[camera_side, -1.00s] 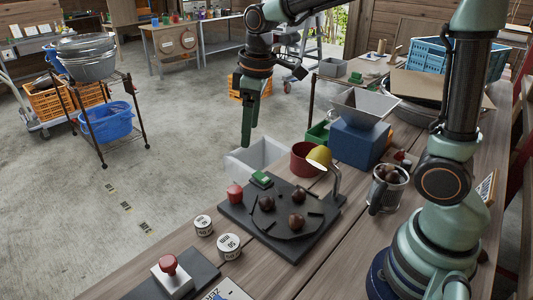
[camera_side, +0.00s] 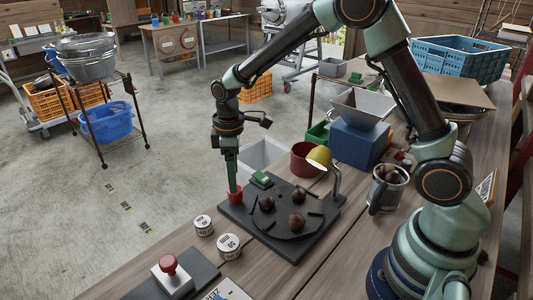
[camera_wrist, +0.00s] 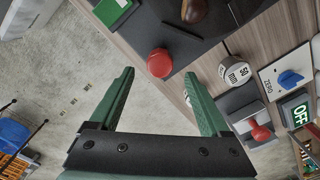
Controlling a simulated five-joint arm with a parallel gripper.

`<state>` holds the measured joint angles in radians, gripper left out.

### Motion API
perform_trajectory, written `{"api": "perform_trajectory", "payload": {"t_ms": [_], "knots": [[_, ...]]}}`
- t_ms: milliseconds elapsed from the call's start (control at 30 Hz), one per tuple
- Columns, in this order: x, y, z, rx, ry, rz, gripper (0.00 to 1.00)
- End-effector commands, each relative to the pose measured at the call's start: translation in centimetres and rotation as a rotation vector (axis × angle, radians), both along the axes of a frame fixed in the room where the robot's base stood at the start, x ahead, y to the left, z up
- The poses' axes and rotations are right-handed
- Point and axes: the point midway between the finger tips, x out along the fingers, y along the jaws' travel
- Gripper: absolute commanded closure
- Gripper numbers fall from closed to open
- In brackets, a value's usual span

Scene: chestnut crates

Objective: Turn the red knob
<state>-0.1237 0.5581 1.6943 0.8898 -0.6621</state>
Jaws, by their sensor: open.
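The red knob (camera_side: 236,198) stands at the left corner of a dark board (camera_side: 262,226) on the bench. In the wrist view the red knob (camera_wrist: 160,63) shows between and just beyond the fingertips. My gripper (camera_side: 233,184) points down right at the knob and hides part of it in the side view. In the wrist view my gripper (camera_wrist: 159,74) is open, its two green fingers spread apart with nothing held. I cannot tell whether the fingertips reach down around the knob or stop just above it.
Dark round chestnuts (camera_side: 297,221) and a green button (camera_side: 262,179) are on the board. Two white-topped weights (camera_side: 229,243) stand in front, and a red-topped button box (camera_side: 170,272) is nearer. A red pot (camera_side: 305,158) and blue box (camera_side: 358,145) stand behind.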

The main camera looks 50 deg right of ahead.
Motion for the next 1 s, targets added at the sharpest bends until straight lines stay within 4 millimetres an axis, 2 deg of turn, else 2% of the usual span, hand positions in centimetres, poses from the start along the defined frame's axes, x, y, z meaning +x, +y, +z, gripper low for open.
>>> {"api": "perform_trajectory", "payload": {"t_ms": [100, 233, 633, 667, 800, 867, 1000], "knots": [[-0.1, 0.0, -2.0, -0.001, 0.004, 0.000, 0.19], [0.0, 0.0, -3.2, 0.000, 0.001, -0.001, 0.19], [0.0, 0.0, -3.9, 0.001, -0.001, -0.001, 0.19], [0.0, 0.0, -3.9, 0.001, -0.001, -0.001, 0.27], [0.0, 0.0, -3.9, 0.000, 0.000, -0.001, 0.80], [0.0, 0.0, -3.9, 0.001, -0.001, -0.001, 1.00], [0.0, 0.0, -3.9, 0.001, -0.001, -0.004, 1.00]]}}
